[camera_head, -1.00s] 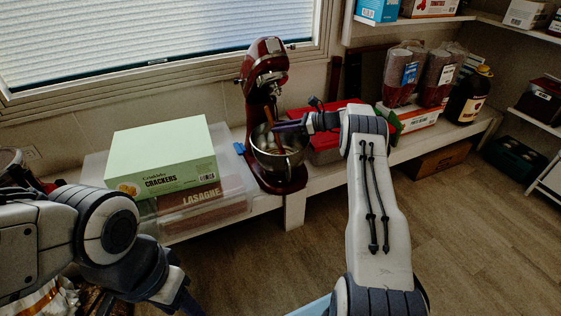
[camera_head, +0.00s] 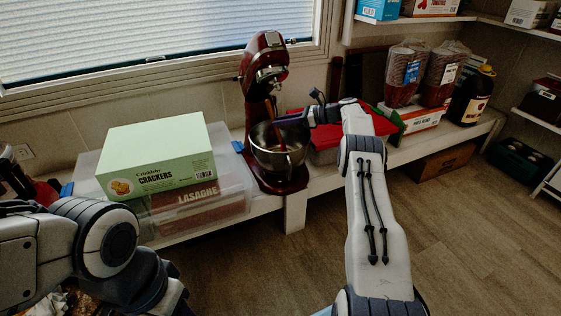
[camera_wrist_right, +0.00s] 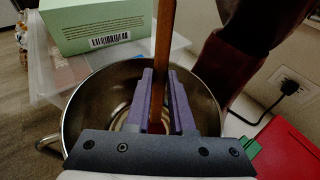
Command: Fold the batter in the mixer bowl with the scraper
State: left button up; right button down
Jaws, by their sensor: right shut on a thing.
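The red stand mixer (camera_head: 262,85) stands on the low white shelf with its steel bowl (camera_head: 287,160) at its front. In the right wrist view the bowl (camera_wrist_right: 75,115) opens below my fingers. My right gripper (camera_head: 280,121) is at the bowl's upper right, over its opening. In the right wrist view its purple fingers (camera_wrist_right: 160,100) are shut on the brown scraper (camera_wrist_right: 164,40). The scraper (camera_head: 271,107) is slightly tilted in the head view and reaches into the bowl. Its lower end and most of the batter are hidden. My left gripper is out of view.
A green crackers box (camera_head: 155,155) sits on a clear bin (camera_head: 236,180) left of the mixer. A red-lidded box (camera_head: 325,150) is close on the right, under my right forearm. Cereal dispensers (camera_head: 405,75) stand farther right. The floor in front is open.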

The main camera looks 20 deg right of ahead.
aim_at(273, 118)
jog(key=shift+w+d, duration=0.1)
jog(key=shift+w, duration=0.4)
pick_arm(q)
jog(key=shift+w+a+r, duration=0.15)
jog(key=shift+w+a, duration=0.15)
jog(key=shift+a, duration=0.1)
pick_arm(e)
jog(key=shift+w+a, duration=0.3)
jog(key=shift+a, duration=0.2)
jog(key=shift+w+a+r+p, duration=0.1)
jog(key=shift+w+a+p, duration=0.1)
jog(key=shift+a+p, duration=0.2)
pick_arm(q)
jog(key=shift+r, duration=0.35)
pick_arm(e)
jog(key=shift+w+a, duration=0.2)
jog(key=shift+a, duration=0.05)
